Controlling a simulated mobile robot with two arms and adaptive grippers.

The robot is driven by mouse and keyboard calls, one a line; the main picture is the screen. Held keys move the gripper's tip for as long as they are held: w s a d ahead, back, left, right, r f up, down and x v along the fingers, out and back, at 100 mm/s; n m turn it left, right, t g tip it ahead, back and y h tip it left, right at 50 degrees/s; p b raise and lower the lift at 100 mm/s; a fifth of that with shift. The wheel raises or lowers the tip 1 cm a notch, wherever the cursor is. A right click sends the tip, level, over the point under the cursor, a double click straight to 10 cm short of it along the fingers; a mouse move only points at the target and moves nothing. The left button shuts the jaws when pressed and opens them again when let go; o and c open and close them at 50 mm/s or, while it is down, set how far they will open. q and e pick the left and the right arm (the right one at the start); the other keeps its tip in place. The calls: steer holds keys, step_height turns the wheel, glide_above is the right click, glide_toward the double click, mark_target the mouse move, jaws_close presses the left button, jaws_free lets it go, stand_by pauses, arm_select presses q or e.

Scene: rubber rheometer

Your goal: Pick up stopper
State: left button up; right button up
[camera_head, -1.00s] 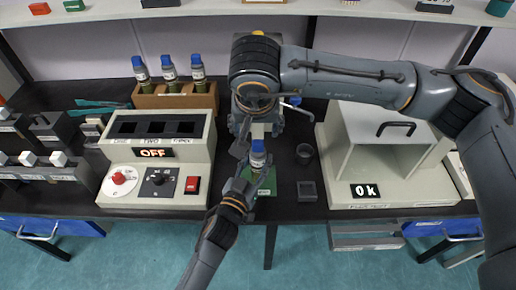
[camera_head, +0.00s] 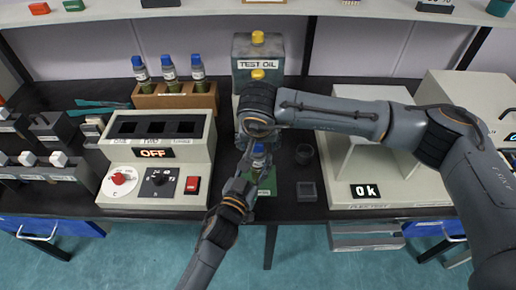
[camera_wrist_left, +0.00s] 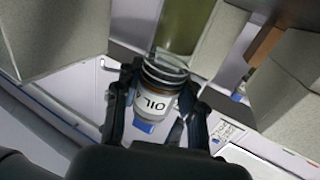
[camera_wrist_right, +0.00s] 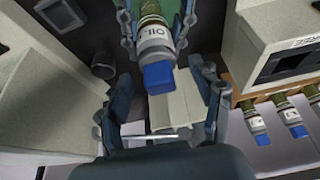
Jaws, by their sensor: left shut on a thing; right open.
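My left gripper (camera_head: 252,166) is shut on a small oil bottle, whose label (camera_wrist_left: 153,103) shows in the left wrist view. The bottle stands upright over a green mat (camera_head: 267,186). Its blue stopper (camera_wrist_right: 158,76) sits in the top of the bottle; in the head view it is a small blue patch (camera_head: 259,149), partly covered. My right gripper (camera_wrist_right: 162,108) is open and empty, with its fingers pointing towards the stopper from either side.
A rack (camera_head: 176,101) with several blue-capped bottles stands behind the control box (camera_head: 157,180) marked OFF. A TEST OIL box (camera_head: 258,76) is at the back. A dark cup (camera_head: 304,153) and a square dark dish (camera_head: 307,192) lie right of the bottle, before the pale machine (camera_head: 390,190).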

steer(key=c, duration=1)
step_height(320, 180, up, 15)
steer(key=shift+r, duration=0.1)
stand_by(0.6)
arm_select(q)
steer(key=o, duration=1.4)
steer(key=shift+c, duration=0.2)
steer(key=shift+s, duration=0.15)
